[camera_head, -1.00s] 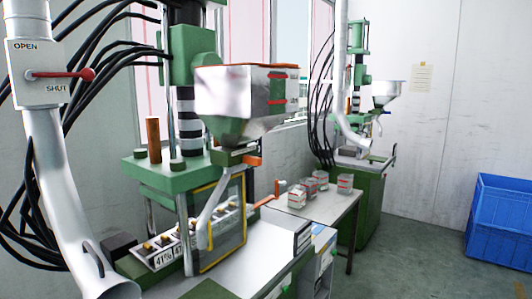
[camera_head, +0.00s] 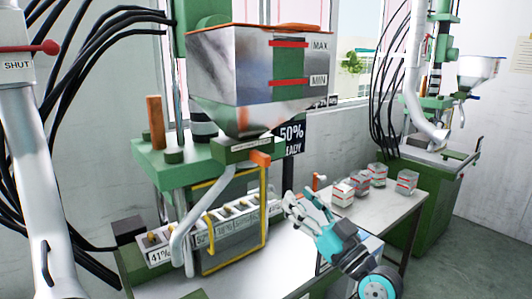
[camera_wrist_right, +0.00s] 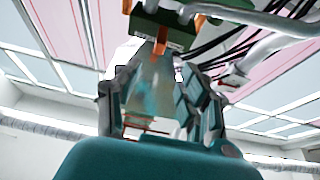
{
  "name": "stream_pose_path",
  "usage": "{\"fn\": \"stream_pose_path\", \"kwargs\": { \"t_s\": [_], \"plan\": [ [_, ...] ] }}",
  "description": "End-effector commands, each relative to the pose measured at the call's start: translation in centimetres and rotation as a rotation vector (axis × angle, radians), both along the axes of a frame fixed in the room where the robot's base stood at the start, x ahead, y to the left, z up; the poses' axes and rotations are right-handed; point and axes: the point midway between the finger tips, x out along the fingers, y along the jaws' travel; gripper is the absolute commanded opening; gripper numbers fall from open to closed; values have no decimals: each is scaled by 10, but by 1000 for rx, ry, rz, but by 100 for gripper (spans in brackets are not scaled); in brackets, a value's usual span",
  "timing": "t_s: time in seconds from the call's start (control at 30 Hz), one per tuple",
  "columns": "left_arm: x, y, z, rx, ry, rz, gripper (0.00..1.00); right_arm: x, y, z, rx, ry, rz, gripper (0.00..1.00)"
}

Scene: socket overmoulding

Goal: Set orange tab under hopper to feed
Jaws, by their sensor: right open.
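The steel hopper (camera_head: 222,65) with MAX and MIN marks stands on the green moulding machine. My left gripper is out of view.
A yellow-framed guard (camera_head: 265,215) and a tray of sockets (camera_head: 205,233) are below the hopper. A display (camera_head: 291,134) reads 50%. A white pipe (camera_head: 40,190) runs down at left. An orange handle (camera_head: 317,180) stands behind my gripper.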

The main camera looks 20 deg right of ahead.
Motion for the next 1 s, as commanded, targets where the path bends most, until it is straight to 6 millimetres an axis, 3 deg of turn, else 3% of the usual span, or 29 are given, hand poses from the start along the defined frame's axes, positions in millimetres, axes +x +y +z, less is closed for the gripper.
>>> {"fn": "stream_pose_path", "kwargs": {
  "t_s": [0.13, 0.6, 0.8, 1.0],
  "plan": [
    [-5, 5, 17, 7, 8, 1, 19, 29, 10, 19, 4, -2, 1, 42],
    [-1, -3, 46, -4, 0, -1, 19, 112, 41, 52, 1, 1, 2, 42],
    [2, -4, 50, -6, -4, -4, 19, 129, 47, 57, 1, 2, -1, 42],
    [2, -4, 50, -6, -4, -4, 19, 132, 48, 58, -1, 2, 0, 42]
  ]
}}
